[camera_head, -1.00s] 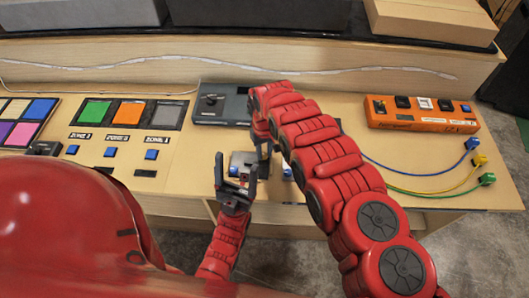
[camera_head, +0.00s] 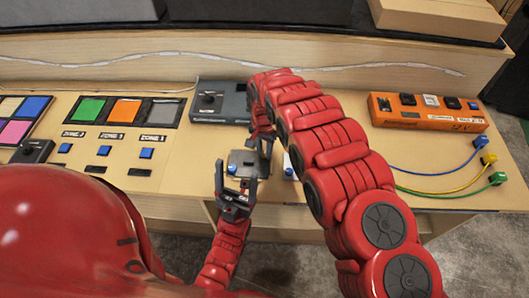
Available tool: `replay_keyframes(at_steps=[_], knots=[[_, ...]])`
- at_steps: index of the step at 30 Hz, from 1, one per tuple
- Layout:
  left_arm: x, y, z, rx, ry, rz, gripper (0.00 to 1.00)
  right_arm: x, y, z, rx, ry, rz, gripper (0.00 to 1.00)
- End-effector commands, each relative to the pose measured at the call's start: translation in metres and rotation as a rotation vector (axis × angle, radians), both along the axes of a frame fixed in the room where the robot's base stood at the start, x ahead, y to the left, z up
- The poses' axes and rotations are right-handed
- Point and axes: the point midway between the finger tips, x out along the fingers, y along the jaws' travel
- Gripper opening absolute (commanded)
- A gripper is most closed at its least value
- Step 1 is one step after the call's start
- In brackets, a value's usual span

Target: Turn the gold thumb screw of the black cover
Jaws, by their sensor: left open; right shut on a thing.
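The black cover (camera_head: 243,158) looks like a small dark grey plate lying on the wooden console near its front edge, with a blue part at its lower left. My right gripper (camera_head: 264,146) comes down from above at the cover's upper right corner. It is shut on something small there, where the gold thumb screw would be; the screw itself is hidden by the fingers. My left gripper (camera_head: 235,187) is open and empty, fingers pointing up the picture, just in front of the cover's near edge.
A dark grey box with a knob (camera_head: 209,102) stands behind the cover. Colored panels (camera_head: 88,109) and blue buttons (camera_head: 146,153) lie to the left. An orange box (camera_head: 425,114) and blue, yellow and green cables (camera_head: 440,192) lie to the right, beyond my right arm.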

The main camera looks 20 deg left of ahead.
Motion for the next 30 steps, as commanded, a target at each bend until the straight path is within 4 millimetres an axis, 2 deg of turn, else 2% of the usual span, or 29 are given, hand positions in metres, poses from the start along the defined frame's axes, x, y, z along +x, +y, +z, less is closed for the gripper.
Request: replay_keyframes(at_steps=[12,30], knots=[[0.000,0.000,-0.027,0.000,0.000,0.000,0.77,0.003,0.004,0.002,0.010,-0.010,-0.392,0.00],[0.000,0.000,-0.050,0.000,0.000,0.000,0.77,0.005,0.004,0.004,0.012,-0.010,-0.959,0.00]])
